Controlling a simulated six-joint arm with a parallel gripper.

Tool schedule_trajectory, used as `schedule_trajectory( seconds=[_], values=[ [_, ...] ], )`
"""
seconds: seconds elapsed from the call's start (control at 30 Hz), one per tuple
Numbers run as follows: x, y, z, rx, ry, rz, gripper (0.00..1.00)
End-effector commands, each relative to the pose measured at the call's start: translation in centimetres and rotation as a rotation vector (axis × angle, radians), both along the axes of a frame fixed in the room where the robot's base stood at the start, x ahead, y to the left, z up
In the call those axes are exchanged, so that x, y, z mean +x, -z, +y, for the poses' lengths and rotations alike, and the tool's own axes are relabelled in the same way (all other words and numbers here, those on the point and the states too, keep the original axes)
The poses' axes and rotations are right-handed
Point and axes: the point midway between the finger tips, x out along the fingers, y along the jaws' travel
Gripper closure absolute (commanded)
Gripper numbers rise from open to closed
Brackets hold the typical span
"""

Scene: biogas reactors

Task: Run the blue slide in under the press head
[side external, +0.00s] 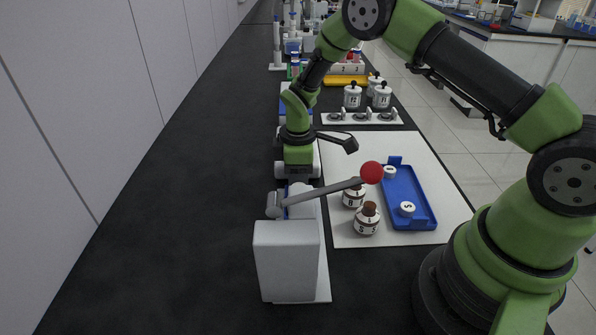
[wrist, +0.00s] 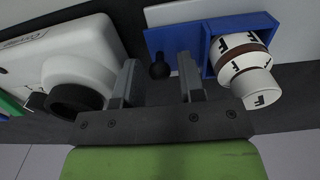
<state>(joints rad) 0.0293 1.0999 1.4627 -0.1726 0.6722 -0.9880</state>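The blue slide (wrist: 207,33) shows in the wrist view, with a white bottle marked F (wrist: 243,68) seated in its pocket and a small black knob (wrist: 160,70) at its near edge. My gripper (wrist: 160,88) is open, its two grey fingers apart on either side of the knob; I cannot tell whether they touch it. The white press (wrist: 70,50) with a dark round part (wrist: 75,100) is left of the fingers. In the side view the press (side external: 287,258) stands in front, its lever ending in a red ball (side external: 371,172).
A blue tray (side external: 420,217) with small white lids lies on the white mat (side external: 350,240), right of the press. Two brown-and-white bottles (side external: 367,220) stand between tray and lever. A rack with canisters (side external: 352,118) is behind. The black bench left is clear.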

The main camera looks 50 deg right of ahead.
Motion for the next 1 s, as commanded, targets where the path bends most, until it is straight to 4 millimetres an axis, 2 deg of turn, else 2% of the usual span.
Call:
schedule_trajectory(
  seconds=[0.57, 1.0],
  values=[
    [-0.5, -0.1, 0.5, 0.0, -0.001, 0.0, 0.64],
    [-2.5, 0.0, 2.5, 0.0, -0.002, 0.001, 0.64]
  ],
)
